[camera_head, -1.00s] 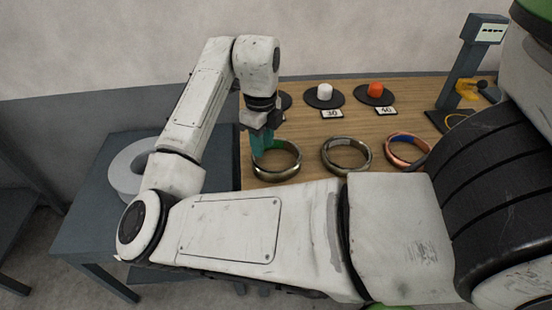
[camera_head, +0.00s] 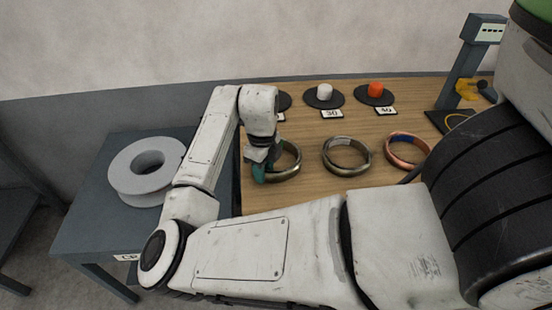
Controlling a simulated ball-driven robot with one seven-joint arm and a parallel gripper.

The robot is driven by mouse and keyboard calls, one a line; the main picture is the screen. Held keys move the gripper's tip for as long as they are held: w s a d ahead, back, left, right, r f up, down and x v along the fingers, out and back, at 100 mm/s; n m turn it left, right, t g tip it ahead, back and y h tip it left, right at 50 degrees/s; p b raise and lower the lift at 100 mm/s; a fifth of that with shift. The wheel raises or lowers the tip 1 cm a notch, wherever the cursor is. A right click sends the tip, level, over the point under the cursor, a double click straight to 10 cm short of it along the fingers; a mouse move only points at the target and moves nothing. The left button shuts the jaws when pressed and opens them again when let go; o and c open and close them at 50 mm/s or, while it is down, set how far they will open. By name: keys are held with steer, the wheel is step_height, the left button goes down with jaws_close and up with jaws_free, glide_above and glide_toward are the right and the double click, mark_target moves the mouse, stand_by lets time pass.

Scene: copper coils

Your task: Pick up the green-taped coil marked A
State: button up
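The leftmost coil (camera_head: 293,166) is a brassy metal ring lying flat on the wooden table.
A similar coil (camera_head: 348,155) and a coil with red and blue parts (camera_head: 407,151) lie to the right. Behind them stand black discs with a white piece (camera_head: 324,92) and an orange piece (camera_head: 375,89). A grey spool (camera_head: 146,171) sits on the left table.

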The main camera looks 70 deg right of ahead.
steer(key=shift+c, duration=0.3)
jaws_close()
steer(key=shift+r, duration=0.1)
stand_by(0.9)
